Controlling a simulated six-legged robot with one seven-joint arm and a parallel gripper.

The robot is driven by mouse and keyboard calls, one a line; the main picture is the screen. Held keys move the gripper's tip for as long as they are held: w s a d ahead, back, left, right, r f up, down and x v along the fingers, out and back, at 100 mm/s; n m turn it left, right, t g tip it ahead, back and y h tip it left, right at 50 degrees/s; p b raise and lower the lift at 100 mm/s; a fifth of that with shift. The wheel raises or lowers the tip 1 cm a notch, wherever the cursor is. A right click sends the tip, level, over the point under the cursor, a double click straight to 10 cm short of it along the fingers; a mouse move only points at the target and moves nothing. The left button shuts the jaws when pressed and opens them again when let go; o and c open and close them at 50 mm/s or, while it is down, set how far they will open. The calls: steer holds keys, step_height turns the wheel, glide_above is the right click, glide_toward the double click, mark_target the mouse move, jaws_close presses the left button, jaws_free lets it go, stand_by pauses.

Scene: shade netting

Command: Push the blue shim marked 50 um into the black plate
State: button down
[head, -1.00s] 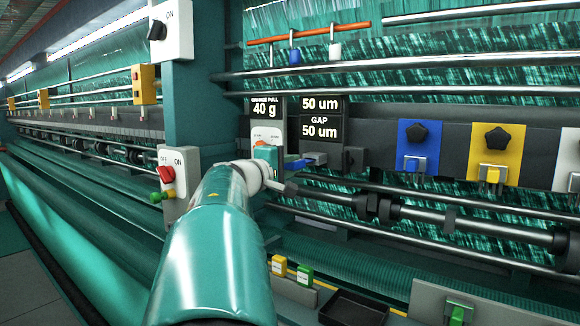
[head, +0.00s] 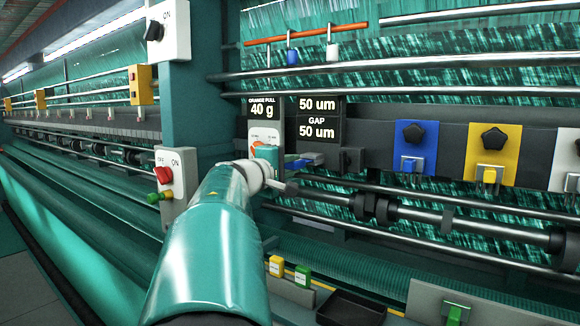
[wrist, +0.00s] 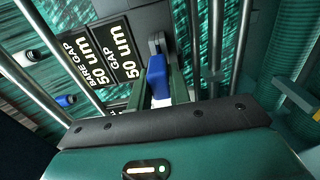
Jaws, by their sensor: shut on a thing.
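The blue shim (wrist: 156,76) is between the two fingers of my gripper (wrist: 160,92) in the wrist view, with a white part at its near end. Its far end meets a grey metal piece (wrist: 157,42) on the dark machine face; I cannot tell how deep it sits. In the head view the shim (head: 298,163) shows as a small blue strip beyond my wrist. The black plate (head: 352,160) appears as a dark block just right of the grey piece. The shim's 50 um mark is not readable.
Black readouts (head: 319,118) above show 50 um and GAP 50 um; another (head: 263,107) shows 40 g. Blue (head: 415,148) and yellow (head: 494,153) panels with knobs stand to the right. Steel bars (head: 430,207) run below. Yellow and green blocks (head: 303,272) and a black tray (head: 352,307) are lower.

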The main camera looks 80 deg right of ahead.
mark_target(299, 163)
steer(key=shift+x, duration=1.15)
steer(key=shift+s+d, duration=0.25)
steer(key=shift+d, duration=0.35)
stand_by(0.4)
steer(key=c, duration=1.3)
jaws_free()
steer(key=shift+s+d, duration=0.1)
steer(key=shift+d, duration=0.05)
steer(key=shift+o, duration=0.5)
steer(key=v, duration=1.4)
